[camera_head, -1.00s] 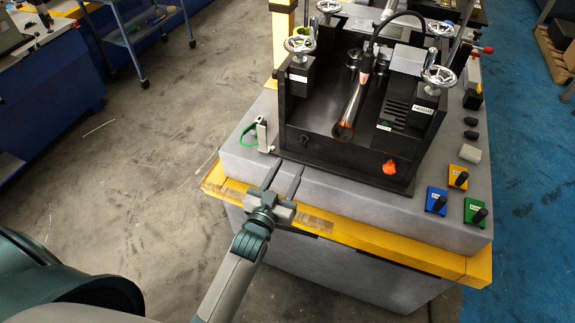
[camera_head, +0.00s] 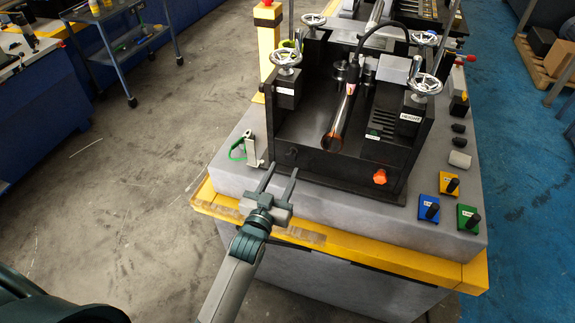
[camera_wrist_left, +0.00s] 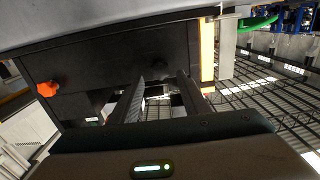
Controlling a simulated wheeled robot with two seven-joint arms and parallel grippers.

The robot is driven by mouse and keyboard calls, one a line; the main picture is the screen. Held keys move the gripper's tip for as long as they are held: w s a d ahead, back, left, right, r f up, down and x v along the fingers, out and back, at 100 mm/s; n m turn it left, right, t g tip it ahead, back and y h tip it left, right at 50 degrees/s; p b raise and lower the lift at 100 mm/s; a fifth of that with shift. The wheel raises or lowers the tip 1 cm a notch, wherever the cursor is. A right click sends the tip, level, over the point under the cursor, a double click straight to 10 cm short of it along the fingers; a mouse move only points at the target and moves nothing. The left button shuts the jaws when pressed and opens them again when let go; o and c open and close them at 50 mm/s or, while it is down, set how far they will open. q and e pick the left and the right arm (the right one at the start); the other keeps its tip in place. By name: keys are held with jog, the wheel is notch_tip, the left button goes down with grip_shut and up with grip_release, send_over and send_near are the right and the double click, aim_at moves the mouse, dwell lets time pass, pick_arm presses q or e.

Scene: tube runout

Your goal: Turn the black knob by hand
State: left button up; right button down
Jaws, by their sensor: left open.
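The black knob (camera_head: 291,152) is small and dark on the left part of the front wall of the black machine box (camera_head: 340,166). In the left wrist view the knob (camera_wrist_left: 156,46) is hard to make out against the dark wall. My left gripper (camera_head: 282,168) is open and empty, in front of and just below the knob. Its two fingers point toward the wall and appear apart from the knob. In the left wrist view the fingers (camera_wrist_left: 160,78) spread on both sides below the knob. My right gripper is not in view.
An orange knob (camera_head: 379,177) sits on the same wall, to the right. A metal bracket (camera_head: 251,148) with a green loop stands left of the box. The grey bench top (camera_head: 340,207) and its yellow edge (camera_head: 400,258) lie in front. Blue, yellow and green control blocks stand at right.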

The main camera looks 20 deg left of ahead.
aim_at(290, 158)
pick_arm(q)
jog(key=w+b, duration=0.2)
jog(key=w, duration=0.2)
jog(key=shift+w+f, duration=0.15)
jog(key=shift+r, duration=0.2)
jog(key=shift+w+p, duration=0.1)
jog(key=shift+p, duration=0.2)
jog(key=c, duration=0.8)
